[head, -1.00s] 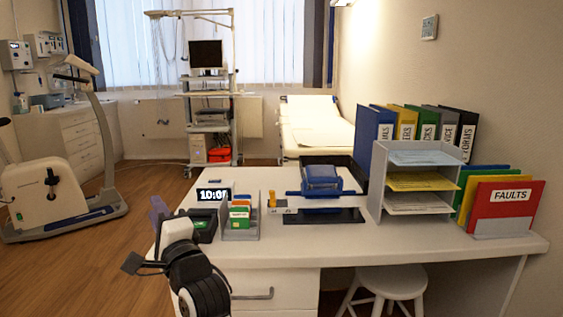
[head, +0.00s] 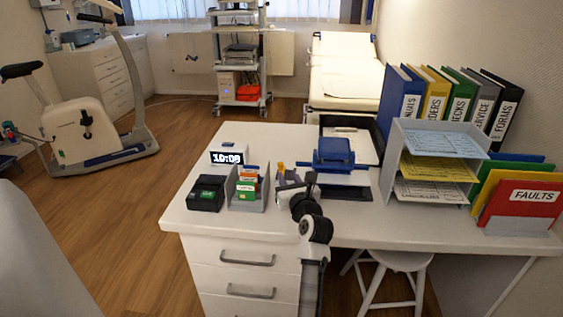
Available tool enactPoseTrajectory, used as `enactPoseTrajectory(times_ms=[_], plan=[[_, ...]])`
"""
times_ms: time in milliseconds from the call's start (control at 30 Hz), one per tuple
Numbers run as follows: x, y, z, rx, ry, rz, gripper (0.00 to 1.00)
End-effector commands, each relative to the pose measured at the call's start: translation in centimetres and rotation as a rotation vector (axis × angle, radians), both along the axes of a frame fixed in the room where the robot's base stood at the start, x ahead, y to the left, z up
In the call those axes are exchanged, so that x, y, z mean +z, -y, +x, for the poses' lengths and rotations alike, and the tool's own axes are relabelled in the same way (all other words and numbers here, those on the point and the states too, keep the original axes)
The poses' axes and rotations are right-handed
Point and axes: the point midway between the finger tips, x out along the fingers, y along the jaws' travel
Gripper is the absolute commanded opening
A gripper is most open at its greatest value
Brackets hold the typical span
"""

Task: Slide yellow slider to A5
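The yellow slider (head: 280,166) shows as a small yellow piece on the desk, left of the blue hole punch (head: 334,152). My gripper (head: 287,177) is in front of it, close to it in the picture. I cannot tell whether they touch. The gripper and wrist hide the lower part of the slider and part of the guide bar. The A5 mark is too small or hidden to read. The gripper fingers are too small and overlapped to tell if they are open or shut.
A card holder (head: 248,200), a dark device (head: 206,194) and a clock (head: 228,157) stand left of my gripper. A paper tray rack (head: 398,160) and binders (head: 402,100) stand to the right. The desk's front left corner (head: 190,222) is bare.

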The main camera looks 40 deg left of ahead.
Motion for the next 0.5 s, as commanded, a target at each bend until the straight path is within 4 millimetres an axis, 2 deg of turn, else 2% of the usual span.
enactPoseTrajectory(times_ms=[200, 500], plan=[[0.1, -3.6, 2.6, 0.001, 0.001, -0.001, 0.25], [0.1, -6.3, 4.5, 0.001, 0.002, 0.001, 0.25]])
